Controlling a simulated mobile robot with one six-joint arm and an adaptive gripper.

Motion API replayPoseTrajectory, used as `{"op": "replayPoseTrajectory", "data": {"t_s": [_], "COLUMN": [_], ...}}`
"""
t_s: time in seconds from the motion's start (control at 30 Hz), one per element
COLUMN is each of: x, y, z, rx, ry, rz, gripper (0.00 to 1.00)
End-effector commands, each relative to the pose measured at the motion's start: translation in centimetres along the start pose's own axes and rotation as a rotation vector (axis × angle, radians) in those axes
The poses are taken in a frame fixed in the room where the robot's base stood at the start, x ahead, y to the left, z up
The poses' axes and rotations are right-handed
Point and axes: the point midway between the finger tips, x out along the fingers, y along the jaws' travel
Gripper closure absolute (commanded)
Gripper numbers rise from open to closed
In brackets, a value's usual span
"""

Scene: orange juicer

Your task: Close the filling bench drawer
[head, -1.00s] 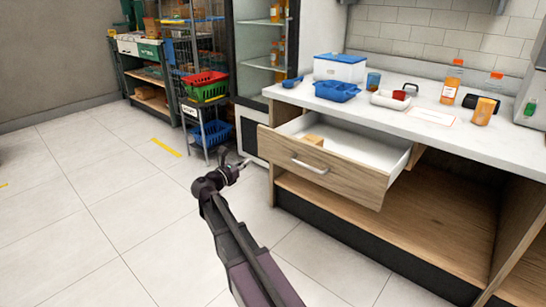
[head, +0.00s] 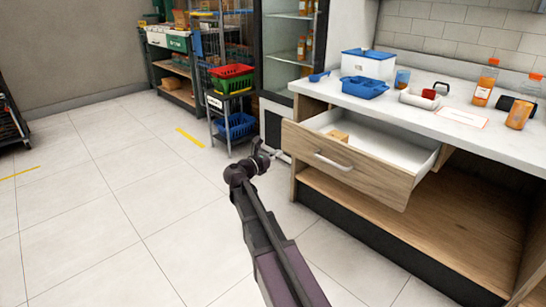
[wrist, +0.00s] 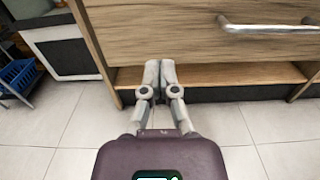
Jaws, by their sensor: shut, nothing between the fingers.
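The bench drawer (head: 345,168) stands pulled out from under the white counter. It has a wooden front and a silver bar handle (head: 333,161). A small tan block (head: 339,136) lies inside it near the left. In the wrist view the drawer front (wrist: 200,35) fills the top, with its handle (wrist: 268,27) at upper right. My gripper (wrist: 160,66) is shut and empty, its fingertips together, in front of and below the drawer front in that picture. In the head view my gripper (head: 279,154) is left of the drawer; whether it touches the bench I cannot tell.
The counter (head: 430,117) holds a blue tray (head: 365,87), a blue-lidded box (head: 368,64) and orange bottles (head: 485,83). An open wooden shelf (head: 420,215) lies below the drawer. A rack with red and green baskets (head: 231,72) stands behind.

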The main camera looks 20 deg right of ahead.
Motion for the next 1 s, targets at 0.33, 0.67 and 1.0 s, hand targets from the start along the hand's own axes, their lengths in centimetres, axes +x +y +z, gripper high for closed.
{"op": "replayPoseTrajectory", "data": {"t_s": [0.33,0.67,1.0], "x": [5.6,9.6,10.7], "y": [0.1,0.1,-0.1], "z": [0.0,0.0,0.0], "rx": [0.000,0.000,0.000], "ry": [0.000,0.000,0.000], "rz": [-0.003,-0.001,-0.001], "gripper": [1.00,1.00,1.00]}}
